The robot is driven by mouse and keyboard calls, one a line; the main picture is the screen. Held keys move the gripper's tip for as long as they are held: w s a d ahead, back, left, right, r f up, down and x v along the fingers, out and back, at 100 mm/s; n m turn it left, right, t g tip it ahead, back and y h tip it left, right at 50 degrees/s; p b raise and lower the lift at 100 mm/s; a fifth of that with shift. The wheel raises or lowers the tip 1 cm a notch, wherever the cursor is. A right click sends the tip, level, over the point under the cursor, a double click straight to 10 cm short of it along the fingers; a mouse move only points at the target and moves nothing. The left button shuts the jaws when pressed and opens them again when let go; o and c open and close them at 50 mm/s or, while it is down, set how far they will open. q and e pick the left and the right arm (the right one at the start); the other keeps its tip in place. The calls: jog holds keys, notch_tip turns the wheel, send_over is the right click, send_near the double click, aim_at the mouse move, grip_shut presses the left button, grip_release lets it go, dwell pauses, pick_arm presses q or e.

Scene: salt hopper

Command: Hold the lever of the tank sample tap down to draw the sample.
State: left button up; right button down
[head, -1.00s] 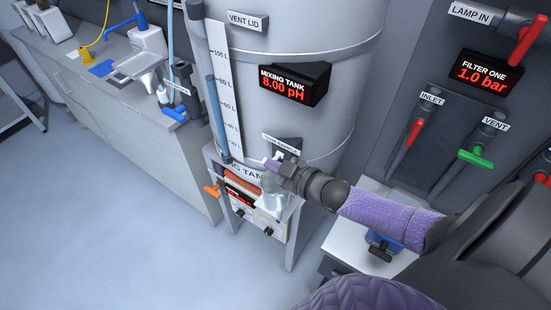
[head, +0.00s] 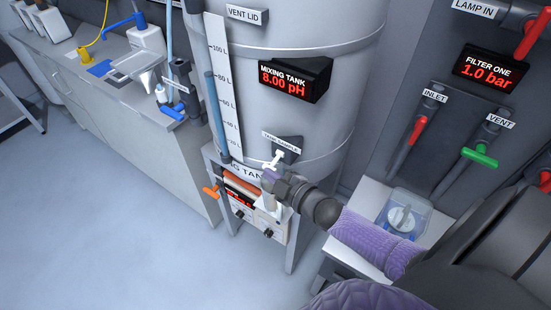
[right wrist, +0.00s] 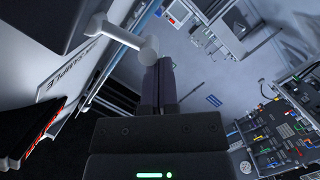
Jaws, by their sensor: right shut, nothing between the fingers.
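The tank sample tap has a white lever (head: 275,159) under a dark bracket low on the front of the mixing tank (head: 300,115). The lever also shows in the right wrist view (right wrist: 122,34) as a white bar with a rounded end. My right gripper (head: 268,178) is shut and empty, just below the lever in the head view. In the right wrist view its closed fingertips (right wrist: 160,64) are close by the lever's rounded end; I cannot tell whether they touch. The area below the tap is partly hidden by the gripper. My left gripper is not in view.
A control box (head: 243,206) with an orange handle (head: 211,191) sits below the tank. A clear container (head: 405,212) stands on a white stand at right. Filter pipes carry a red inlet lever (head: 418,130) and a green vent lever (head: 479,156). The floor at left is clear.

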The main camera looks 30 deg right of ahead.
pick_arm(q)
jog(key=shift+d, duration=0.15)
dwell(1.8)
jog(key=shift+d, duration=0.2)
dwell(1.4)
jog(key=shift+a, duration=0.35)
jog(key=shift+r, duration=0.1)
